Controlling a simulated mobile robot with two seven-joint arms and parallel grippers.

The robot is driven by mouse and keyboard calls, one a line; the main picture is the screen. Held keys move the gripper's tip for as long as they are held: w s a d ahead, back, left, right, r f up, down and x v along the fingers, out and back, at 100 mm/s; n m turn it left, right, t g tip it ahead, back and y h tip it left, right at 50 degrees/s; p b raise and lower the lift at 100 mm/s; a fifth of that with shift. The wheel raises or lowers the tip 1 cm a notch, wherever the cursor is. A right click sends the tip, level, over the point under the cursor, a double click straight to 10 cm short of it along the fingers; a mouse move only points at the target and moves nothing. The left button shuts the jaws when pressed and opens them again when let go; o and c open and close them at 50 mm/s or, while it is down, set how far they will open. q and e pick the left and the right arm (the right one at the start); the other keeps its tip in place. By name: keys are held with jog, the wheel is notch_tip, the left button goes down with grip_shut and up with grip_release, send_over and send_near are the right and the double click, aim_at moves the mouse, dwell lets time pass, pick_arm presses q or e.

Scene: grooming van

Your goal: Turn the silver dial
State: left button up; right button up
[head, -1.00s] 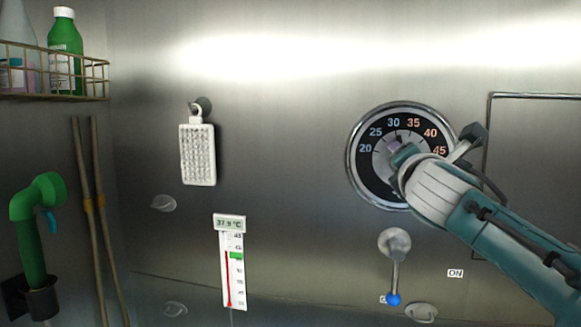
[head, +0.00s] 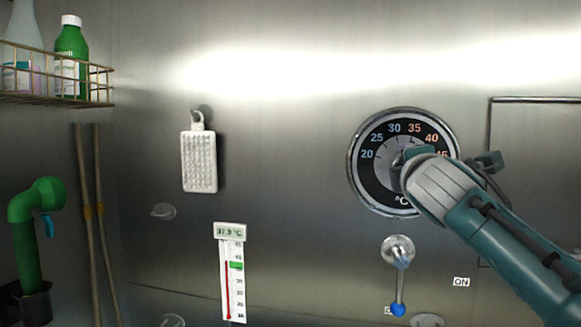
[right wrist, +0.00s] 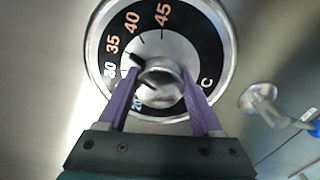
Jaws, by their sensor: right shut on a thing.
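The silver dial (head: 385,153) is on the steel wall at right in the head view. It has a black ring numbered 20 to 45 and marked °C. In the right wrist view, the purple fingers of my right gripper (right wrist: 158,82) are shut on the dial's round central knob (right wrist: 160,88), one on each side. In the head view my right gripper (head: 408,160) covers the dial's middle and lower right, hiding the knob. The dial's exact setting is unclear. My left gripper is not in view.
A lever with a blue knob (head: 398,309) hangs below the dial, near an ON label (head: 461,282). A thermometer (head: 232,280) reading about 37.9 °C and a white brush (head: 199,160) are on the wall to the left. A green sprayer (head: 30,225) stands at far left.

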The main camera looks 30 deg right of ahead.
jog(key=shift+d+r, duration=0.1)
jog(key=o, duration=1.4)
jog(key=shift+c, duration=0.2)
jog(key=b+v, duration=0.2)
jog(key=v, duration=0.8)
